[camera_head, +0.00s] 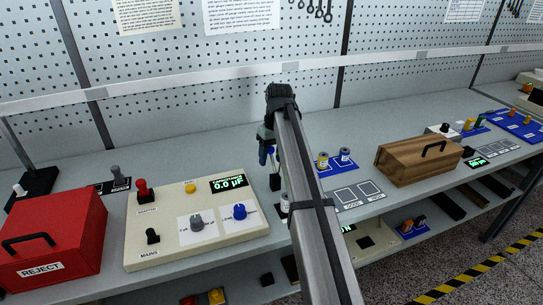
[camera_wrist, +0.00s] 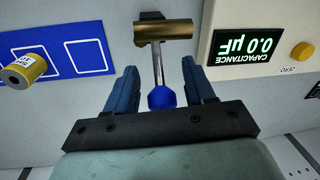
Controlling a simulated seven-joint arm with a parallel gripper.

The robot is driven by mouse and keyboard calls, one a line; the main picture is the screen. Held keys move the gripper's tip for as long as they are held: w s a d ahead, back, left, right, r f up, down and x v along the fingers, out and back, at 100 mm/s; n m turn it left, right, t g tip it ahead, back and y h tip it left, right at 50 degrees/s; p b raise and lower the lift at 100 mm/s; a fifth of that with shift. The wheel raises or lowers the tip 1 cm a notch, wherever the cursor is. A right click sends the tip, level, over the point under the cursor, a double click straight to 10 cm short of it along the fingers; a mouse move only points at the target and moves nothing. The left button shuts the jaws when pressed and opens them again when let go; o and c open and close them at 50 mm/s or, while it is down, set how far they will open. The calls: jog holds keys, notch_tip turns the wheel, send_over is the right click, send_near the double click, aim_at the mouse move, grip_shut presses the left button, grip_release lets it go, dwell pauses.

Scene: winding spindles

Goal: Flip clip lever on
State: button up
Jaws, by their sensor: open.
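In the wrist view a lever with a brass cross barrel (camera_wrist: 165,31), a steel rod and a blue knob (camera_wrist: 162,97) stands between the two blue fingers. I take it for the clip lever; no label on it is readable. My gripper (camera_wrist: 158,70) is open, with the knob between its fingers and gaps visible on both sides. Height relative to the knob is hard to judge.
The panel's capacitance display (camera_head: 228,184) reads 0.0 µF. Left is a red reject box (camera_head: 55,235). Right are a blue mat with spools (camera_head: 345,167) and a wooden box (camera_head: 420,158).

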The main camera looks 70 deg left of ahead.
grip_shut()
dwell(0.4)
jog(key=shift+d, duration=0.1)
jog(key=shift+d+r+y, duration=0.2)
jog(key=shift+d+y, duration=0.25)
jog(key=shift+y, duration=0.3)
jog(key=shift+d+r+y, duration=0.2)
jog(key=shift+d+y, duration=0.2)
jog(key=shift+y, duration=0.35)
jog(key=d+y, duration=0.1)
jog(key=y, duration=0.1)
jog(key=d+y, duration=0.1)
jog(key=y, duration=0.1)
jog(key=shift+d+r, duration=0.15)
jog(key=shift+d+f+n+y, duration=0.15)
jog(key=shift+d+y, duration=0.35)
jog(key=shift+y, duration=0.8)
jog(key=shift+d+f+n+y, duration=0.2)
jog(key=shift+d+y, duration=0.25)
jog(key=shift+y, duration=0.85)
jog(key=shift+d+f+n+y, duration=0.15)
jog(key=shift+d+y, duration=0.35)
jog(key=shift+y, duration=0.8)
